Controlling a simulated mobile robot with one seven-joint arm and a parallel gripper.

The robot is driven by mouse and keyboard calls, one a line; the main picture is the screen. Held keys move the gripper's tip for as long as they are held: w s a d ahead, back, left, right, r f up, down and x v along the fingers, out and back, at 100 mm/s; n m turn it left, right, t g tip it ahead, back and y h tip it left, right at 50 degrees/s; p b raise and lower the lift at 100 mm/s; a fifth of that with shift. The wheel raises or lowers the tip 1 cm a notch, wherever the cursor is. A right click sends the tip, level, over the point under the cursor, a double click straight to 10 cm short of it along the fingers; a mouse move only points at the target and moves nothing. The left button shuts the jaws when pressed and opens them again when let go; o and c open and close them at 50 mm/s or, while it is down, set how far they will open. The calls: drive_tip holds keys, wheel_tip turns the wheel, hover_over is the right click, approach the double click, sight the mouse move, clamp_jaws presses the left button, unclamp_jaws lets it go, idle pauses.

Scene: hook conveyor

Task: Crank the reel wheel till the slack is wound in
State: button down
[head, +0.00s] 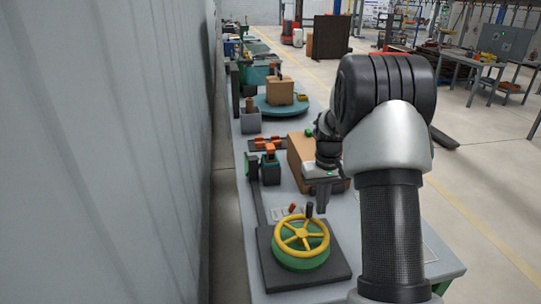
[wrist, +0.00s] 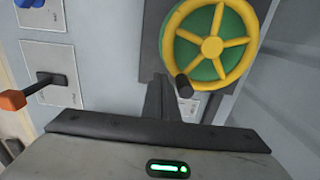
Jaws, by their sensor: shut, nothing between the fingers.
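The reel wheel (head: 301,236) is a yellow spoked rim over a green drum, lying flat on a dark base plate (head: 322,279) near the front of the bench. It also shows at the top of the wrist view (wrist: 212,46). Its dark upright crank knob (head: 309,210) stands on the far side of the rim; the wrist view shows the knob (wrist: 184,87) at the rim's lower left. My gripper (head: 322,209) is shut and empty, pointing down close to the knob and apparently beyond the wheel. Contact with the knob cannot be told. No slack line is clearly visible.
A cardboard box (head: 302,160) stands behind my gripper. An orange-tipped lever (wrist: 14,100) is at the left of the wrist view. A turntable (head: 281,108) carrying a box is farther back. A grey wall (head: 110,150) runs along the left.

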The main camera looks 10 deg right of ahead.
sight(277, 232)
drive_tip(key=shift+w+a, duration=0.2)
drive_tip(key=shift+a, duration=1.3)
drive_tip(key=shift+w+a, duration=0.2)
drive_tip(key=shift+a, duration=1.3)
drive_tip(key=shift+a, duration=1.75)
drive_tip(key=shift+s+a, duration=0.55)
drive_tip(key=shift+a, duration=0.2)
drive_tip(key=shift+s+a, duration=0.5)
drive_tip(key=shift+a, duration=0.25)
drive_tip(key=shift+s+a+b, duration=0.15)
drive_tip(key=shift+s+a, duration=0.3)
drive_tip(key=shift+s, duration=0.35)
drive_tip(key=shift+s+a+b, duration=0.15)
drive_tip(key=shift+s+a, duration=0.25)
drive_tip(key=shift+s, duration=0.35)
